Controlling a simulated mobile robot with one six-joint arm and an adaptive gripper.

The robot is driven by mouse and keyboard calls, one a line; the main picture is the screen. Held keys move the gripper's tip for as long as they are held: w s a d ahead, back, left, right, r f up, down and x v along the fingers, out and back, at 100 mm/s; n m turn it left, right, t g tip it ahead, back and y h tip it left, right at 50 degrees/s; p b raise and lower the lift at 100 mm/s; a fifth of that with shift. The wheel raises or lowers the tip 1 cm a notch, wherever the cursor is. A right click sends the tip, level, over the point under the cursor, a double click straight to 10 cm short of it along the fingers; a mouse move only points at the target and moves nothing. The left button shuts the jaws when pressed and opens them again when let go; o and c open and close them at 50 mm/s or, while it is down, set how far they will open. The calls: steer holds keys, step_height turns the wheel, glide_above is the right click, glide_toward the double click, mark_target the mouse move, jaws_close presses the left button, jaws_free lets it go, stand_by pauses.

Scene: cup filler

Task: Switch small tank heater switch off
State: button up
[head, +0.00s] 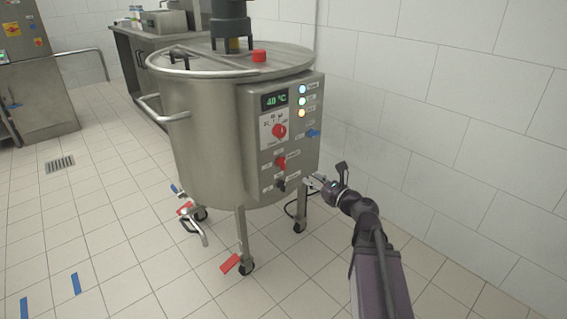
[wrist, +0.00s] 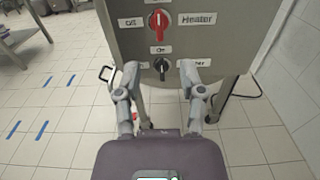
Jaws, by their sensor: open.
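The small tank (head: 205,140) is a steel vessel on legs with a grey control panel (head: 303,165) on its side. The heater switch (wrist: 158,25) is a red knob with an "Off" label at its left and "Heater" at its right. Its white mark looks about vertical. It is the lower red knob (head: 281,162) in the head view. My gripper (head: 315,183) is open and empty beside the panel's lower right. In the wrist view, its fingers (wrist: 160,69) appear on either side of the black knob (wrist: 161,65), below the heater switch. Contact cannot be told.
Another red knob (head: 279,131) sits higher on the panel, below the 40 °C display (head: 275,100) and beside several lit lamps. A blue knob (head: 313,133) is on the right. A tiled wall (head: 400,120) stands close at the right. A valve pipe (head: 195,230) sticks out low at the left.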

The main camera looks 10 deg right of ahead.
mark_target(285, 162)
steer(key=shift+w+a, duration=0.1)
steer(key=x, duration=1.3)
steer(key=shift+w+a, duration=0.2)
jaws_close()
